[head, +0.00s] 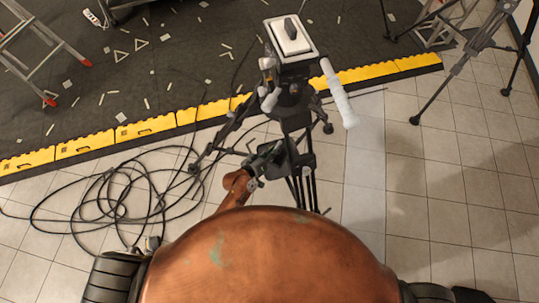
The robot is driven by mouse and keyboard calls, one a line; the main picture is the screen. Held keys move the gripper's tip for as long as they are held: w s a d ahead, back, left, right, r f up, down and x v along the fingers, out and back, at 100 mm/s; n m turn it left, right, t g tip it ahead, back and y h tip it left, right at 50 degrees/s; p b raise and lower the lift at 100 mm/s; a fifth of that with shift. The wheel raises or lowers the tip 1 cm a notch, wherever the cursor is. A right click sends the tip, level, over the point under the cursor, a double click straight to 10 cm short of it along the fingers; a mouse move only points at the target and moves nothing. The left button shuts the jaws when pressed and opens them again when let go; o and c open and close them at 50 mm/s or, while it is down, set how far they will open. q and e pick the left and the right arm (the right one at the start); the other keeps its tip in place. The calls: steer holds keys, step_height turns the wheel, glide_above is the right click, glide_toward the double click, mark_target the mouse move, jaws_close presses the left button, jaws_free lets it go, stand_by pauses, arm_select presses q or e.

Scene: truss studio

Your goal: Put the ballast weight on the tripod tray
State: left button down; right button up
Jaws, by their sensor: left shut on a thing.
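A black tripod (297,122) stands upright in the middle of the head view, its legs spread on the tiles. My left gripper (266,158) reaches in from below, at the left side of the tripod's legs. It is shut on a dark grey thing (289,160), which looks like the ballast weight, between or beside the legs. The fingers and legs partly hide it. I cannot tell the tripod tray apart from the dark parts there, nor whether the weight touches it. My right gripper is not in view.
A white plate (291,40) with a dark knob tops the tripod, and a pale handle (338,95) juts right. Black cables (105,200) lie coiled at left. A yellow edge strip (150,127) borders a dark mat. Another stand (455,65) is at right; tiles between are clear.

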arm_select(q)
steer(key=w+f, duration=0.1)
steer(key=w+d+f+b, duration=0.1)
steer(key=w+f, duration=0.1)
steer(key=f, duration=0.1)
steer(key=shift+d+b, duration=0.35)
steer(key=shift+b, duration=0.05)
steer(key=shift+w+d+f, duration=0.2)
steer(key=shift+w+f, duration=0.05)
steer(key=shift+f, duration=0.1)
step_height(320, 180, down, 3)
steer(key=shift+w+f+b, duration=0.15)
steer(key=shift+f+b, duration=0.05)
steer(key=shift+b, duration=0.95)
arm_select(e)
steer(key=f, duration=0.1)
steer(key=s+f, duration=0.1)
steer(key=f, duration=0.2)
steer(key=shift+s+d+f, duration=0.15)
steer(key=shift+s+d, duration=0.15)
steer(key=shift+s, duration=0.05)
arm_select(q)
steer(key=shift+r, duration=0.1)
steer(key=c, duration=2.4)
jaws_free()
steer(key=shift+f, duration=0.35)
steer(key=o, duration=0.4)
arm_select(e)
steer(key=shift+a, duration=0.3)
